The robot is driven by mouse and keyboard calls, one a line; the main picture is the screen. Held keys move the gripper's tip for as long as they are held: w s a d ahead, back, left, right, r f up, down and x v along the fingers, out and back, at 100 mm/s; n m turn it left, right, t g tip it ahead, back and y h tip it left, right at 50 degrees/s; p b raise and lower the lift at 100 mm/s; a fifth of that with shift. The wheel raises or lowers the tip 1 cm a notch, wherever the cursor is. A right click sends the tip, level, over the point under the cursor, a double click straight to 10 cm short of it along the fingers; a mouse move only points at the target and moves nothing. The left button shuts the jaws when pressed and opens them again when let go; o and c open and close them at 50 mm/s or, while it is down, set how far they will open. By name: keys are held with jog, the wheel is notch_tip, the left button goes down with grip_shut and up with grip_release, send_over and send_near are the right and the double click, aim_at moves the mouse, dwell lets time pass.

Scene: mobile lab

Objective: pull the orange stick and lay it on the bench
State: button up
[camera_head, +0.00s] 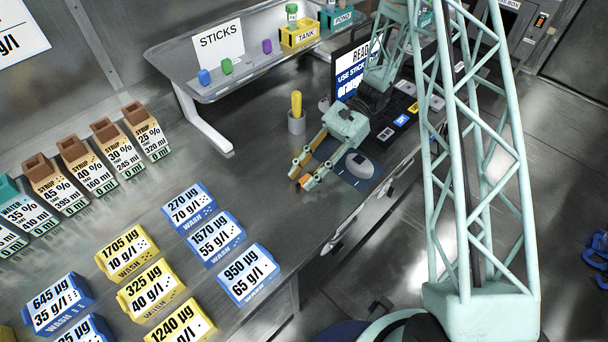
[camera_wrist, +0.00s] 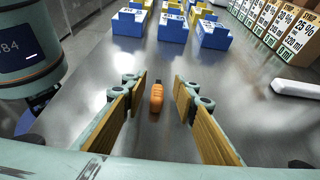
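The orange stick (camera_wrist: 157,98) is a short rounded piece with a dark end. In the wrist view it shows between my two fingers and appears to lie on the bench (camera_wrist: 228,75). My gripper (camera_wrist: 159,86) is open, with a clear gap on each side of the stick. In the head view my gripper (camera_head: 300,178) is low over the bench, in front of the monitor. The stick is hard to make out there between the fingers. The shelf marked STICKS (camera_head: 191,96) holds a blue, a green and a purple stick.
A grey cup with a yellow piece (camera_head: 296,101) and a mouse on a dark pad (camera_head: 359,164) are close to my gripper. Bare bench lies between.

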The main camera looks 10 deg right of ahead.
jog(key=shift+d, duration=0.1)
jog(key=shift+v, duration=5.95)
jog(key=shift+r, duration=0.15)
jog(key=s+r+n+t+h, duration=0.2)
jog(key=s+r, duration=0.3)
jog(key=r, duration=0.4)
jog(key=s+r+n+t+h, duration=0.1)
jog(key=s+r+n+h, duration=0.15)
jog(key=s+r, duration=0.45)
jog(key=s+r+n+t+h, duration=0.1)
jog(key=s+r+t+h, duration=0.15)
jog(key=r, duration=0.85)
jog(key=s+d+r+n+t+h, duration=0.1)
jog(key=s+d+r+n+t, duration=0.1)
jog(key=s, duration=0.8)
jog(key=s+d+r+n+t+h, duration=0.2)
jog(key=s+r+n+t, duration=0.1)
jog(key=s+r, duration=0.4)
jog(key=shift+s+t, duration=0.85)
jog(key=shift+s, duration=1)
